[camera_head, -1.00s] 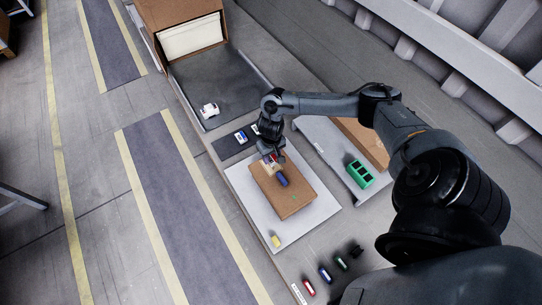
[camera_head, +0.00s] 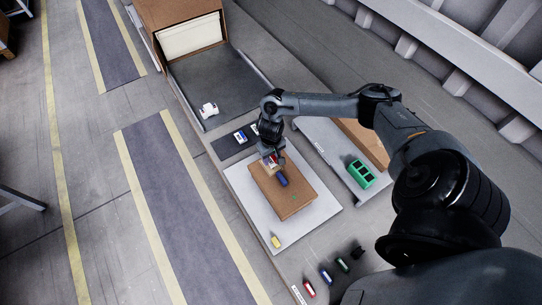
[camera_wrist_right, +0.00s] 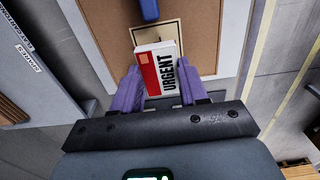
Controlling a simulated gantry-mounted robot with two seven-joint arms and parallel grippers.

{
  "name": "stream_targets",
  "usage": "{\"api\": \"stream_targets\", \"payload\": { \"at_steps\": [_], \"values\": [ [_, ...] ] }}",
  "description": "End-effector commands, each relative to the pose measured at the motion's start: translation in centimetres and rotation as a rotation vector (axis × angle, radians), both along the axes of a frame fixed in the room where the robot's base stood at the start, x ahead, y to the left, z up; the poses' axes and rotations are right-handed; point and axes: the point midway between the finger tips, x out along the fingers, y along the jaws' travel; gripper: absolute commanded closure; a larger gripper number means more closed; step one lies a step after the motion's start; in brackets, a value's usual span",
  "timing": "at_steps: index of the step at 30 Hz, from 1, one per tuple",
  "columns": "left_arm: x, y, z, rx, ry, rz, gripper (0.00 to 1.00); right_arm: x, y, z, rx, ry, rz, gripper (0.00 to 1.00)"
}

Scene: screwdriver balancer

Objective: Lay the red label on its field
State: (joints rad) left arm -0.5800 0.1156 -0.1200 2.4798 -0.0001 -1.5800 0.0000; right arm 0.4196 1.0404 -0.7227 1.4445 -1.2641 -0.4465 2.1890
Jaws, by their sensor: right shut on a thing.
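The red label (camera_wrist_right: 158,68), a thin red and white block reading URGENT, is between the purple fingers of my right gripper (camera_wrist_right: 158,88). The gripper is shut on it. The label sits slightly turned over a cream field (camera_wrist_right: 172,33) on top of a brown carton (camera_wrist_right: 205,40); I cannot tell whether it touches. In the head view my right gripper (camera_head: 271,159) is over the far end of the carton (camera_head: 292,207), partly hiding the label. A blue object (camera_head: 282,180) lies on the carton beside the gripper and also shows in the wrist view (camera_wrist_right: 149,10). My left gripper is out of view.
The carton rests on a white board (camera_head: 322,212) with a yellow item (camera_head: 276,241) at its near edge. A dark mat (camera_head: 226,148) with a blue and white label (camera_head: 240,136) lies beyond. Several small coloured items lie in front.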

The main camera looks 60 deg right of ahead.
Motion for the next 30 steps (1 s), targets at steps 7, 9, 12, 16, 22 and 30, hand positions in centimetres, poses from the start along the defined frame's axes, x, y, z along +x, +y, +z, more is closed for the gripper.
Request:
{"api": "stream_targets", "payload": {
  "at_steps": [7,9,12,16,22,30],
  "values": [
    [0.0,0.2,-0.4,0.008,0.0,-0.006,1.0,0.0,0.0,-0.8,0.0,0.001,0.0,0.93],
    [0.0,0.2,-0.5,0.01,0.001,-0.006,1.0,0.0,0.0,-1.0,0.0,0.001,-0.001,0.93],
    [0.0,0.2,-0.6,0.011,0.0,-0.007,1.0,0.0,0.0,-1.3,0.0,0.001,-0.001,0.93],
    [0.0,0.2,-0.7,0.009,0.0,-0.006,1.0,0.0,0.0,-1.7,0.001,0.0,-0.001,0.93],
    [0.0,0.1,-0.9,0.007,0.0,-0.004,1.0,0.0,0.0,-2.2,0.0,0.001,0.0,0.93],
    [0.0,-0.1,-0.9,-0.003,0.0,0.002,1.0,0.0,0.0,-2.4,0.0,0.0,0.0,0.93]
  ]
}}
